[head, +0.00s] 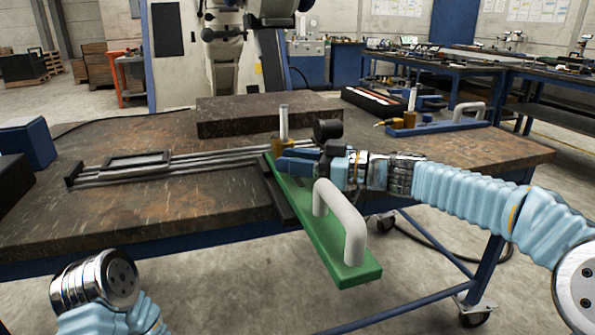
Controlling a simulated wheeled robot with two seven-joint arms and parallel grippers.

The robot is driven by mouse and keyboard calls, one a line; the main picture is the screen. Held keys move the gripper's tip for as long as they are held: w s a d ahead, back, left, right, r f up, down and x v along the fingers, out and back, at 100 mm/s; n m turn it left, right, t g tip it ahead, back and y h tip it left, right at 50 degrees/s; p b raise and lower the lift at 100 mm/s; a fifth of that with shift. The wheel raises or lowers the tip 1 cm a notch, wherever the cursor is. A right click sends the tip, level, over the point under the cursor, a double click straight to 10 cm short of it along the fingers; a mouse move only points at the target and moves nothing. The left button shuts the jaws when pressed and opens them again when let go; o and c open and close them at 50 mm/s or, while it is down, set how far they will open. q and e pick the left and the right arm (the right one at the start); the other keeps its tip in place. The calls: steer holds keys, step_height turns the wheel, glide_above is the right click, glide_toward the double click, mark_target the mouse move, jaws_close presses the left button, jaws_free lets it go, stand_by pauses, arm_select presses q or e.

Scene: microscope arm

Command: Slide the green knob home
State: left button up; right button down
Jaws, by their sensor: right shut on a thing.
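The green knob piece (346,271) is a long green plate with an upright white handle (343,222). A brass block with a silver post (283,122) stands at its far end. The plate lies across the right end of the dark rails (205,162), and its near end juts out past the table's front edge. My right gripper (287,158), with dark blue fingers, reaches in from the right and is shut at the plate's far end by the brass block. The fingers hide the exact contact. My left arm shows only its wrist at the bottom left; its gripper is out of view.
A dark block (263,112) lies behind the rails. A similar blue plate (440,127) with a white handle and silver post sits at the table's back right. A blue box (28,142) stands at the left. The worn tabletop (150,212) is bare in front of the rails.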

steer(key=c, duration=0.8)
jaws_free()
steer(key=shift+w, duration=0.1)
steer(key=shift+c, duration=0.2)
steer(key=shift+d, duration=0.1)
steer(key=b+v, duration=0.2)
steer(key=v, duration=1.1)
steer(key=shift+d, duration=0.3)
